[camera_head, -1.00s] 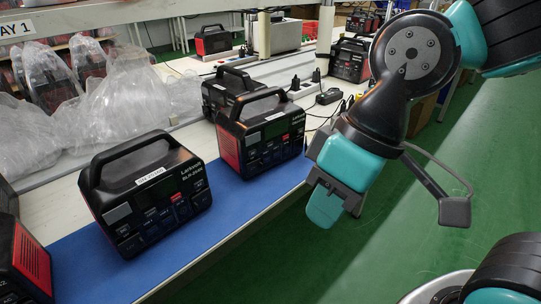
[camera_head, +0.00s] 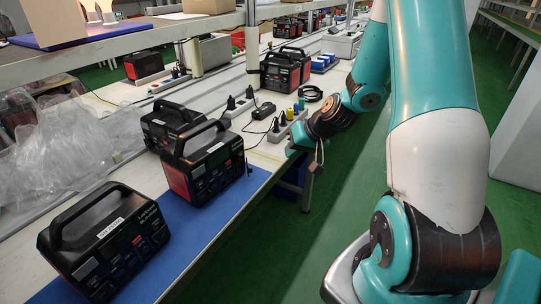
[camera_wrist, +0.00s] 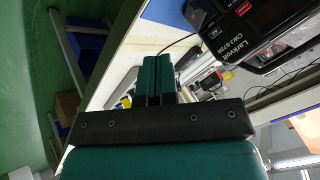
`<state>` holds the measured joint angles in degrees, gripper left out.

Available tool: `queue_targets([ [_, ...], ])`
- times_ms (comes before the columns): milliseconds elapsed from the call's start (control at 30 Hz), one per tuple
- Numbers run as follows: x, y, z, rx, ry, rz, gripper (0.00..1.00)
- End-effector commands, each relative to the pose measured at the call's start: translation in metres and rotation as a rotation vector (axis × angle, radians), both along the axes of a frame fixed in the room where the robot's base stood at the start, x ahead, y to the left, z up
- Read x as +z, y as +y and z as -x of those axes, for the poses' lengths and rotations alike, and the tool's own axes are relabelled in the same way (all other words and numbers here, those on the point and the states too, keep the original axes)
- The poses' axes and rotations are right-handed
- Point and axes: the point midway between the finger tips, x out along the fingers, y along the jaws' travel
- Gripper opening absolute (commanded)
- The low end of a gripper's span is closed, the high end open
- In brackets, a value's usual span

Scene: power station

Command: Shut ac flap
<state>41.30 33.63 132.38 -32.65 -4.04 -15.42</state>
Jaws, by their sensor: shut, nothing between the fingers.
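A black and red power station (camera_head: 208,163) with a carry handle stands on the blue mat, its front panel facing right. A labelled power station (camera_wrist: 268,28) shows large at the upper right of the wrist view, with a small AC mark on its panel. I cannot make out clearly whether an AC flap there is open or shut. My gripper (camera_head: 297,140) is low near the bench's front edge, to the right of the middle power station and apart from it. In the wrist view its fingers (camera_wrist: 154,72) are together and empty.
Another power station (camera_head: 105,245) stands nearer on the blue mat (camera_head: 235,205). A black one (camera_head: 172,125) is behind the middle one. A power strip (camera_head: 283,128) with plugs and cables lies close to my gripper. Green floor (camera_head: 270,240) is clear in front of the bench.

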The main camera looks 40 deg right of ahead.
Motion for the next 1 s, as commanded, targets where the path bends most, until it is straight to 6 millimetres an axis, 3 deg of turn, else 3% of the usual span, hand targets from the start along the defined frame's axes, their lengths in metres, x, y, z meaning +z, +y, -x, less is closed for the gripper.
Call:
queue_targets([
  [500, -0.077, 0.026, -0.055, 0.007, 0.002, -0.001, 0.0],
  [700, -0.074, 0.051, -0.068, 0.007, 0.002, 0.0, 0.0],
  [1000, -0.075, 0.058, -0.072, 0.003, 0.002, 0.0, 0.0],
])
